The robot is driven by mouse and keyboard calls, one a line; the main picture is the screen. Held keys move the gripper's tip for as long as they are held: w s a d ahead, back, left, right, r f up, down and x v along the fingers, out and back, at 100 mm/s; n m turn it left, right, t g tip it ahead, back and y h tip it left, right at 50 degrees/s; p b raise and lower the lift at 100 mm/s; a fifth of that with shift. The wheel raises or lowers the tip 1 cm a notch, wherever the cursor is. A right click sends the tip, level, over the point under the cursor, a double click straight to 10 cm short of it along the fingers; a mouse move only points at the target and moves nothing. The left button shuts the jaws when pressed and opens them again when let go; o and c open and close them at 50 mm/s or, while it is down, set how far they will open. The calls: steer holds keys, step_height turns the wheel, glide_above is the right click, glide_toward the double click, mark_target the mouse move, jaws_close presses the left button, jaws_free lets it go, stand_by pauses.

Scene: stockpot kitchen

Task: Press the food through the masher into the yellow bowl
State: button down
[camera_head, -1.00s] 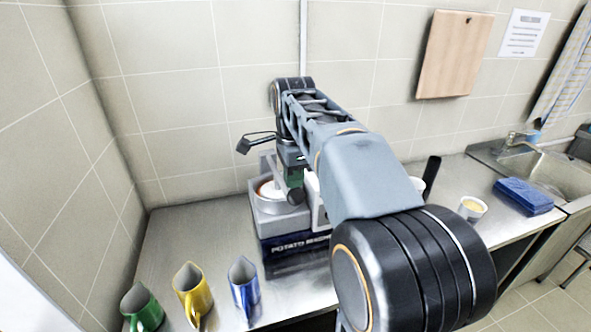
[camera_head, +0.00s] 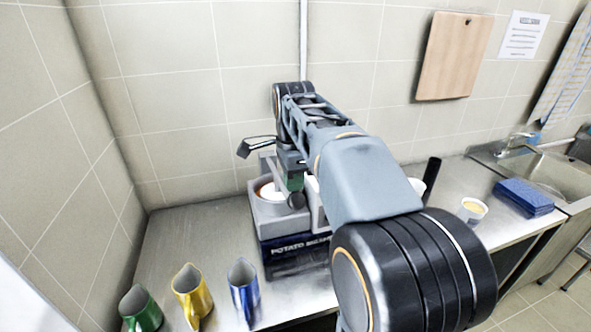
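The masher (camera_head: 290,247) is a grey and dark-blue machine lettered "POTATO" on its front, standing on the counter. A round white part (camera_head: 270,193) with some brown-orange shows in its top; I cannot tell whether this is food. A dark, bent lever-like piece (camera_head: 256,146) sticks out to the left above it. My gripper (camera_head: 294,182) is over the masher's top, largely hidden by my own arm; its fingers cannot be made out. A small white bowl (camera_head: 472,209) with pale yellow contents stands on the right of the counter. No clearly yellow bowl shows.
Green (camera_head: 141,309), yellow (camera_head: 192,292) and blue (camera_head: 243,287) jugs stand at the counter's front left. A blue folded cloth or sponge (camera_head: 524,196) lies beside the sink (camera_head: 550,172) at right. The tiled wall is close behind the masher. My arm hides the middle counter.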

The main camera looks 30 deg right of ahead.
mark_target(294, 194)
steer(key=shift+f+b, duration=1.05)
steer(key=shift+f, duration=0.75)
stand_by(6.1)
